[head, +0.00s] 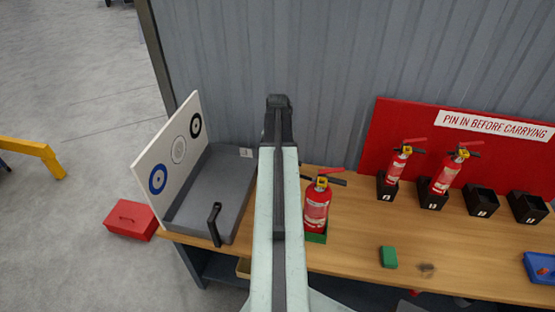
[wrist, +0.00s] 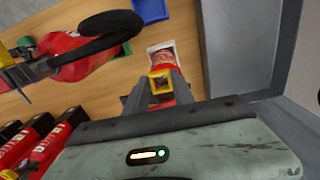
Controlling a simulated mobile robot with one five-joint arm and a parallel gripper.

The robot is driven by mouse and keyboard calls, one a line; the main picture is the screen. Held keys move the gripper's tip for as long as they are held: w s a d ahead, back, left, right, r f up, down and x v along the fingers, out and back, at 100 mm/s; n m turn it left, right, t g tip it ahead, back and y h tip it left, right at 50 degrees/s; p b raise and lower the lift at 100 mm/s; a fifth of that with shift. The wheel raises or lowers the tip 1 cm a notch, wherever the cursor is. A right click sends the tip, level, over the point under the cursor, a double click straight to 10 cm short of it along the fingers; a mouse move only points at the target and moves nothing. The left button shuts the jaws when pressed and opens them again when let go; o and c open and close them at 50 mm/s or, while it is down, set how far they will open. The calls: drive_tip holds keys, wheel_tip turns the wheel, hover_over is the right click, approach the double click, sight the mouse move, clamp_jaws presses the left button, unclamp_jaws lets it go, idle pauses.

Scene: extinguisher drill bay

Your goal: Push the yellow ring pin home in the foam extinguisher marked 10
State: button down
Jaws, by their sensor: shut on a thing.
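A red extinguisher (head: 317,207) with a black lever and a yellow part at its head stands in a green holder (head: 316,238), just right of my arm. I cannot read its number. In the wrist view a red extinguisher (wrist: 60,47) with a black curved part fills the upper left. My gripper (wrist: 160,90) is shut on a small yellow piece that looks like the ring pin (wrist: 153,84). The pin is apart from that extinguisher in the wrist picture. In the head view my arm hides the gripper and pin.
Two more extinguishers (head: 396,165) (head: 446,178) stand in black holders before a red board (head: 405,117); two holders to the right are empty. A grey tray (head: 215,180) stands left. A green block (head: 388,257) and blue tray (head: 542,268) sit on the bench. A red-and-white thing (wrist: 162,57) lies beyond my fingers.

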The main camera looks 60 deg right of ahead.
drive_tip(key=c, duration=1)
unclamp_jaws()
wheel_tip(320, 180, up, 8)
drive_tip(key=p, duration=0.8)
drive_tip(key=shift+f, duration=0.1)
